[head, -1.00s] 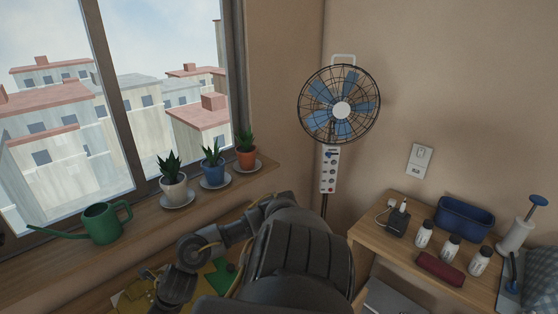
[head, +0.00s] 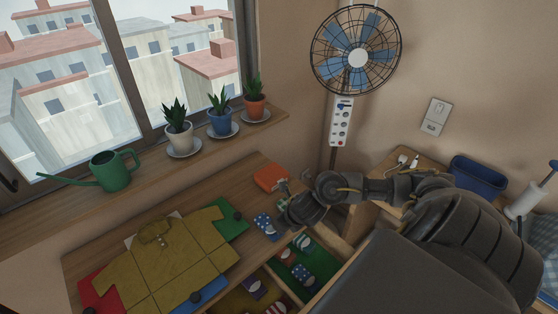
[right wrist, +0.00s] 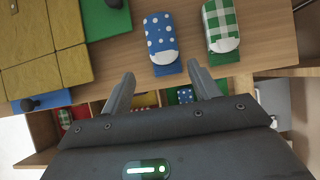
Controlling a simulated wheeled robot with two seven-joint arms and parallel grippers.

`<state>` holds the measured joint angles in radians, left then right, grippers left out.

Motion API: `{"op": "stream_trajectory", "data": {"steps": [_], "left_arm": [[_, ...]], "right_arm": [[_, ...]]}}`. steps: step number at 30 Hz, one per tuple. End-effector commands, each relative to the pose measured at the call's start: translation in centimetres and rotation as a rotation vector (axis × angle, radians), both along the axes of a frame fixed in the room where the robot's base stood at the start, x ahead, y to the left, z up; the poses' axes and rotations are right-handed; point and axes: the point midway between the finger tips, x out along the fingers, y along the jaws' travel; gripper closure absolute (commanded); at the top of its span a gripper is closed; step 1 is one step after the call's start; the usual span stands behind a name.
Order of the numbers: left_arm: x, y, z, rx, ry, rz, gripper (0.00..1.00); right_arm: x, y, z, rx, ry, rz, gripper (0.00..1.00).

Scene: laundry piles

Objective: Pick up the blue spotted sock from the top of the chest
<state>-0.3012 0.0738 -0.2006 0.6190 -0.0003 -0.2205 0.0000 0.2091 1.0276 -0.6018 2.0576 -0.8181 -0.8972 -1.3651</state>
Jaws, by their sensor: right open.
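The blue sock with white spots (head: 264,223) lies on the wooden chest top (head: 222,196), near its front edge. In the right wrist view the spotted sock (right wrist: 159,34) lies flat on a blue card, just beyond my fingers. My right gripper (right wrist: 160,76) is open and empty, its two fingers pointing at the sock with a gap between. In the head view my right gripper (head: 284,210) is beside the sock, at its right. My left gripper is in neither current view.
A green checked sock (right wrist: 221,26) lies right beside the spotted one. A folded mustard shirt (head: 160,262) covers the chest top's left part. An open drawer (head: 312,265) below holds several socks. An orange box (head: 270,178) stands at the back.

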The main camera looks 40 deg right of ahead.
Motion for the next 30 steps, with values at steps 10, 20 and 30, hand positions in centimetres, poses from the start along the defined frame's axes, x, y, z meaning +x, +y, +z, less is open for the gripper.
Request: {"op": "stream_trajectory", "data": {"steps": [10, 20, 30], "left_arm": [[-0.3, 0.7, -0.7, 0.008, 0.004, -0.002, 0.68], [0.2, 0.6, -0.5, 0.007, -0.002, -0.002, 0.68], [0.3, 0.5, 0.2, 0.006, -0.004, -0.001, 0.68]], "right_arm": [[2.4, -0.2, -4.1, 0.002, 0.003, -0.007, 0.22], [3.2, -0.3, -5.1, 0.001, 0.002, -0.008, 0.22], [5.8, -0.7, -8.5, 0.002, 0.001, -0.006, 0.22]]}}
